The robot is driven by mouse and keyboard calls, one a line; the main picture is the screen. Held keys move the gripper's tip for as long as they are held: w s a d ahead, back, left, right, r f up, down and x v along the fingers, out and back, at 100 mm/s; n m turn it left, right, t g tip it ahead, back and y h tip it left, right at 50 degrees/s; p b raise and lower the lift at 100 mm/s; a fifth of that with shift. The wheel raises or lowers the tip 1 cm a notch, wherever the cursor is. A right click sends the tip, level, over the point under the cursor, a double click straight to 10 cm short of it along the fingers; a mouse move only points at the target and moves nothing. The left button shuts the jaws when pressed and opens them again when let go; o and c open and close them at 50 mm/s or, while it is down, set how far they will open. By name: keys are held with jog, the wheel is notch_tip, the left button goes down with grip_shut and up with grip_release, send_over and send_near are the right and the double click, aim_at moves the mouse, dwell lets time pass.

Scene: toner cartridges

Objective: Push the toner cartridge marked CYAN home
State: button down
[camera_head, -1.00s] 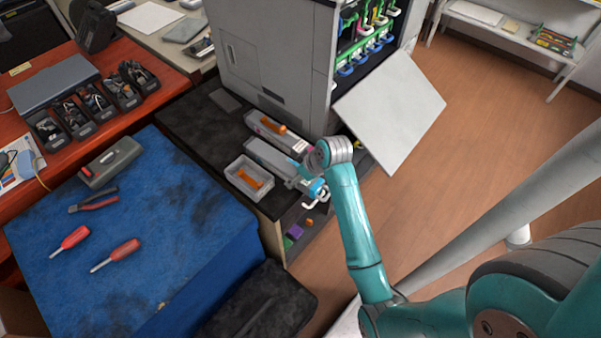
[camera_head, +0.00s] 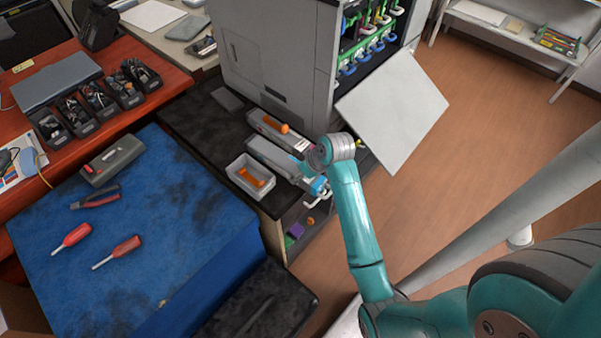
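The printer (camera_head: 265,55) stands open at its right side. Several cartridge ends with pink, yellow and green parts and blue latches (camera_head: 362,52) show in its bay. No CYAN marking can be read, so I cannot tell which cartridge it is. My gripper (camera_head: 315,190) is low beside the dark cabinet's right edge, below the printer bay and apart from it. My wrist partly hides it, and its fingers are too small to read. A light blue part and a pale hooked part show there; I cannot tell whether they belong to my gripper.
The white printer door (camera_head: 393,112) hangs open beside my arm. Long grey trays (camera_head: 270,153) and a pale bin (camera_head: 237,178) with an orange item lie on the dark cabinet top (camera_head: 190,118). A blue-covered bench (camera_head: 150,220) holds tools.

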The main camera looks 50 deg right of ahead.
jog(key=shift+r, duration=3.15)
